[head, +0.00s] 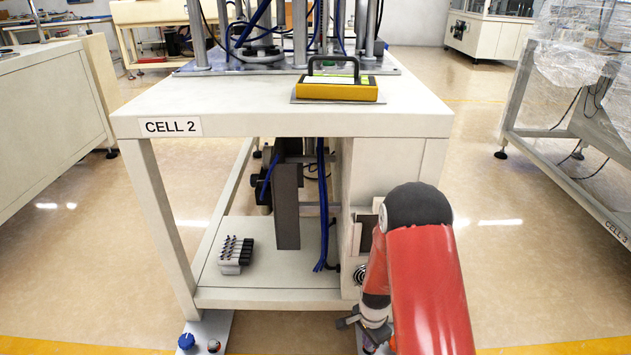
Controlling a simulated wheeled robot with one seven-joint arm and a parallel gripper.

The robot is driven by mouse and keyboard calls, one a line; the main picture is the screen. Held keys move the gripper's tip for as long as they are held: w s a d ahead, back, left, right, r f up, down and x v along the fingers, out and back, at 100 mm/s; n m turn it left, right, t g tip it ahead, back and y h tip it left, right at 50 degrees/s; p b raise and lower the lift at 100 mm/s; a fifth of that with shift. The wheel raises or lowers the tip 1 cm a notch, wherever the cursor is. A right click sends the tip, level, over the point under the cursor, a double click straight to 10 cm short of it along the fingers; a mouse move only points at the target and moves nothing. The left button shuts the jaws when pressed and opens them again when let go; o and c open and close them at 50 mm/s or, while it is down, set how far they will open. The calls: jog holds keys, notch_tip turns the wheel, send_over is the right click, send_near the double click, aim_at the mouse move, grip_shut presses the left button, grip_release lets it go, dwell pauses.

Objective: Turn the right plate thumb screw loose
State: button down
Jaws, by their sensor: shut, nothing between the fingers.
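The right foot plate (361,337) lies on the floor under the right front leg of the CELL 2 table. My gripper (368,345) points down over this plate at the bottom of the view, below my red arm. It is shut and appears empty, with its fingertips small and partly out of clear sight. The right plate's thumb screw cannot be made out behind my gripper and arm. The left foot plate (213,325) carries a blue knob (186,341) and a smaller grey-and-reddish knob (214,346).
The CELL 2 table (300,124) stands ahead, with a yellow-framed device (337,90) on top. Its lower shelf (285,283) holds a small rack (236,254). The CELL 3 table (565,150) is at right, a cabinet (40,120) at left. Floor between them is clear.

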jog(key=f+n+b, duration=0.1)
jog(key=f+n, duration=0.1)
jog(key=f+n+b, duration=0.2)
jog(key=w+f+n+b, duration=0.1)
jog(key=f+n+b, duration=0.1)
jog(key=shift+a+f, duration=0.1)
jog(key=shift+a, duration=0.1)
dwell(0.8)
jog(key=shift+w+d, duration=0.1)
jog(key=shift+d, duration=0.1)
dwell(0.6)
